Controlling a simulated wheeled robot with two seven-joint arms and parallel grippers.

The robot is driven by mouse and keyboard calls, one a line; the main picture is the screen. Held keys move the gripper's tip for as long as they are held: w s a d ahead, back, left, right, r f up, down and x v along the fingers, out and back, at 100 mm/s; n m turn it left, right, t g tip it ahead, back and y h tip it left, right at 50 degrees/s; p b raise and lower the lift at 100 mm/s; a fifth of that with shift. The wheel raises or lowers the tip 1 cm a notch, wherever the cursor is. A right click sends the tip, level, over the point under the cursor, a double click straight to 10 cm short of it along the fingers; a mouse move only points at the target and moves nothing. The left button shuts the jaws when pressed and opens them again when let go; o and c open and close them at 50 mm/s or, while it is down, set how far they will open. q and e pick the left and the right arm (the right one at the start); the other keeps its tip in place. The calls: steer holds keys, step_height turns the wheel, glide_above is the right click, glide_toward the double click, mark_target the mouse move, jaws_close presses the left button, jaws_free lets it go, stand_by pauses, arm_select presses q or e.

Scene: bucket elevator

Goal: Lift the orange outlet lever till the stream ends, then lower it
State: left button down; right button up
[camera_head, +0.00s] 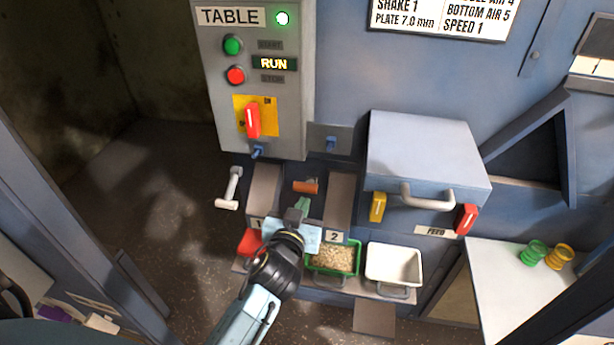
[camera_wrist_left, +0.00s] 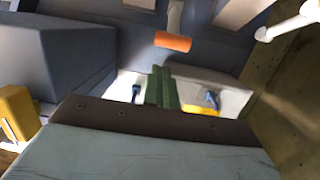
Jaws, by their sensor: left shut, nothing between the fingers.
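The orange outlet lever (camera_head: 306,186) sits between two grey chutes, low on the machine front. In the left wrist view its orange grip (camera_wrist_left: 173,42) shows beyond my fingertips, with a pale stem behind it. My left gripper (camera_head: 301,206) has green fingers, shut and empty, just below the lever in the head picture. The shut fingers also show in the left wrist view (camera_wrist_left: 162,88), with a visible gap to the grip. A green tray (camera_head: 309,266) below holds pale grain. No falling stream is visible; my gripper and wrist cover part of the outlet area. My right gripper is out of view.
A white tray (camera_head: 393,264) stands right of the green one, and a red tray (camera_head: 250,242) is partly behind my wrist. A white handle (camera_head: 230,190) sticks out at left. The control box (camera_head: 222,110) reads RUN. A feed drawer (camera_head: 425,155) juts out at right.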

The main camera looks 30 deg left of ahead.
arm_select(q)
step_height(320, 180, up, 4)
steer(key=p, duration=0.1)
glide_above(308, 187)
steer(key=w, duration=0.1)
steer(key=shift+a+f+n+t+y, duration=0.15)
steer(key=shift+f+n+t+y, duration=0.2)
steer(key=shift+f, duration=0.2)
steer(key=f, duration=0.1)
steer(key=s+f, duration=0.1)
steer(key=shift+f, duration=0.35)
steer(key=shift+s+d+f+b, duration=0.25)
steer(key=shift+s+f+b, duration=0.15)
steer(key=shift+f, duration=0.15)
